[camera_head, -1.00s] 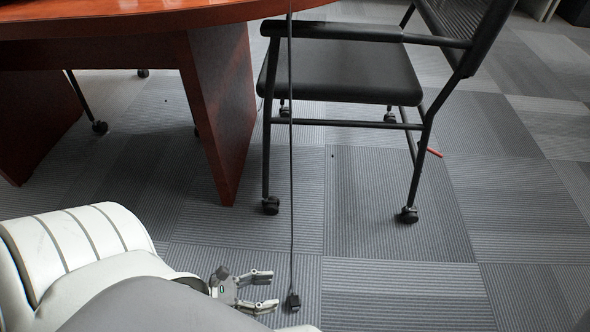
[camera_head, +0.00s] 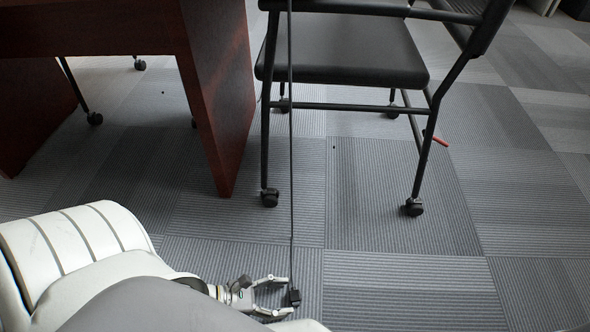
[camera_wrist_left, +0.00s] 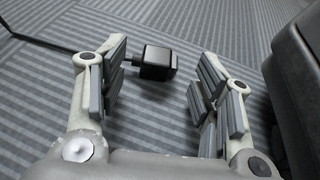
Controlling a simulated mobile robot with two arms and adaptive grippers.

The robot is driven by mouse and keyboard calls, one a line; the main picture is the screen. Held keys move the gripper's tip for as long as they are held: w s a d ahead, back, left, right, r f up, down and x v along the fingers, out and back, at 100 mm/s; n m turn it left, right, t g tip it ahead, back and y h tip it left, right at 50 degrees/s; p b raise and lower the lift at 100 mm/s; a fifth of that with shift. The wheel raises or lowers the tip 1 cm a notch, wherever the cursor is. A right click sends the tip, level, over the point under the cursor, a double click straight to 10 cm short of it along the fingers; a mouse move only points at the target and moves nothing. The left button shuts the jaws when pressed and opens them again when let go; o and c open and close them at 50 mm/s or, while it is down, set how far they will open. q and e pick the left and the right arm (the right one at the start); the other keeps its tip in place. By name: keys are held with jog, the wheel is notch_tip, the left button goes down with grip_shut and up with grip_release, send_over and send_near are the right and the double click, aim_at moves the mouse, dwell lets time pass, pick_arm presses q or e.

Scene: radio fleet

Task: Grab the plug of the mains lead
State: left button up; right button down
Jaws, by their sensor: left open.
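The mains lead (camera_head: 291,150) hangs down as a thin black cable in the head view, with its black plug (camera_head: 294,298) at the lower end. My left gripper (camera_head: 285,296) is open, its fingertips close to the plug, which shows at their right. In the left wrist view the plug (camera_wrist_left: 158,63) lies across the view, in the gap between the two open fingers (camera_wrist_left: 160,80), toward their tips and nearer the left finger. The cable runs off to the upper left, passing behind the left finger. I cannot tell whether a finger touches the plug. My right gripper is not in view.
A black chair (camera_head: 345,65) on castors stands beyond the cable. A reddish-brown table (camera_head: 215,90) with panel legs stands at the upper left. The carpeted floor (camera_head: 400,285) is clear to the right of the plug.

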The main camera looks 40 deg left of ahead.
pick_arm(q)
jog(key=shift+x, duration=1.1)
jog(key=c, duration=1)
jog(key=shift+r, duration=0.2)
